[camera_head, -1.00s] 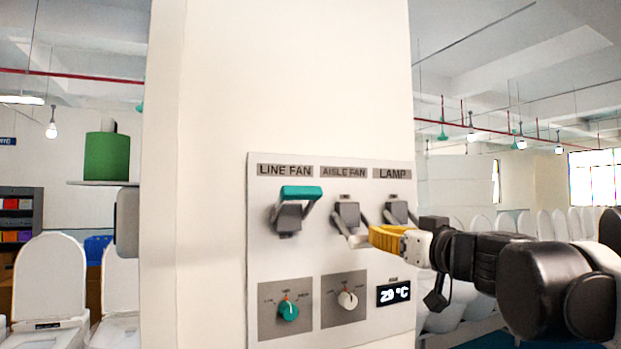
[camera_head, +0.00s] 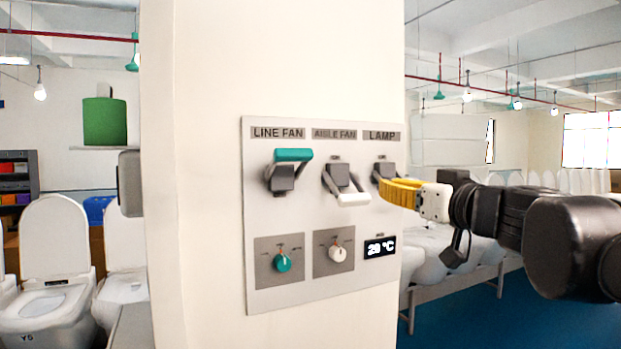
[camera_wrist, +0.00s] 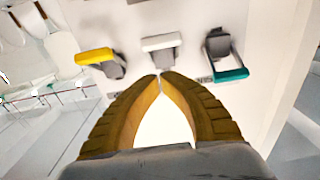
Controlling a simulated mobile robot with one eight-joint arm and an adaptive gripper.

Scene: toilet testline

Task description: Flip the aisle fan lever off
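The aisle fan lever (camera_head: 352,199) has a white handle and sits in the middle of the panel's top row, under the "AISLE FAN" label. Its handle hangs down from its dark grey block. In the wrist view, which is turned upside down, the white handle (camera_wrist: 163,42) lies just beyond my fingertips, seemingly apart from them. My gripper (camera_head: 381,187) has yellow fingers and is in front of the lamp lever, right of the aisle fan handle. In the wrist view my gripper (camera_wrist: 159,76) has its tips together with nothing visible between them.
The teal line fan lever (camera_head: 293,155) is up, left of the aisle fan lever. The lamp lever (camera_head: 384,170) is partly hidden by my fingers; its yellow handle (camera_wrist: 95,56) shows in the wrist view. Teal (camera_head: 283,263) and white (camera_head: 338,254) knobs sit below on the panel (camera_head: 300,220).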

